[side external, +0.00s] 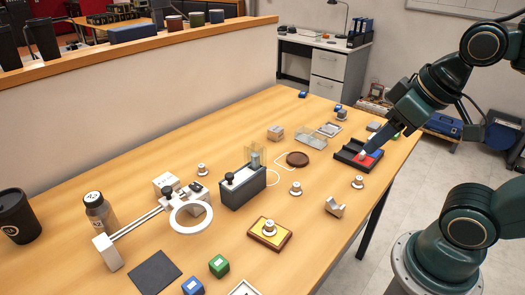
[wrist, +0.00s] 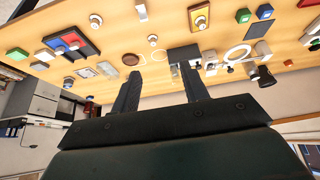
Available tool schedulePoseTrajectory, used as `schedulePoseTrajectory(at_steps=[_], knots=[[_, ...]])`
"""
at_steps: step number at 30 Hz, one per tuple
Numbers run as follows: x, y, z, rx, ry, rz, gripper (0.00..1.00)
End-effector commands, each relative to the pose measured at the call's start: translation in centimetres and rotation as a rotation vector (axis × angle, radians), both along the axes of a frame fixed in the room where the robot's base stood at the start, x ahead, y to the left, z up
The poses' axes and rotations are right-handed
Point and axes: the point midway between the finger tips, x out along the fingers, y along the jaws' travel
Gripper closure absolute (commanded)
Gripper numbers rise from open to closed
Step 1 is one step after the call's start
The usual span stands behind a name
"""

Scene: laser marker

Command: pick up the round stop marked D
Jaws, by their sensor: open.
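Several small white round stops with knobs stand on the table; their letters are too small to read, so I cannot tell which is D. In the side view one stop (side external: 295,189) is mid-table, one (side external: 357,182) near the right edge, one (side external: 202,170) by the white ring fixture, and one (side external: 269,229) on a yellow-topped wooden plaque (side external: 283,241). In the wrist view stops show near the top left (wrist: 95,20) and upper middle (wrist: 152,40). My gripper (side external: 364,153) appears over the red and black tray; its open, empty fingers (wrist: 161,70) point toward the table.
The red and black tray (side external: 342,155) lies near the right edge. A dark box with a clear part (side external: 243,191) stands mid-table beside a brown disc (side external: 297,159). The white ring fixture (side external: 190,217), bottle (side external: 100,214) and black cup (side external: 17,216) are at left. Front left has coloured cubes (side external: 219,266).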

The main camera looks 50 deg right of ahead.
Motion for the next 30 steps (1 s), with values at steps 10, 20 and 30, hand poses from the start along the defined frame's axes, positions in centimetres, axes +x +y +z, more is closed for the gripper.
schedulePoseTrajectory(at_steps=[10,20,30], knots=[[0.8,-0.6,-0.5,0.036,0.029,-0.092,0.55],[3.9,-3.7,-2.9,0.201,0.135,-0.488,0.55],[6.3,-8.7,-6.9,0.427,0.245,-0.995,0.55]])
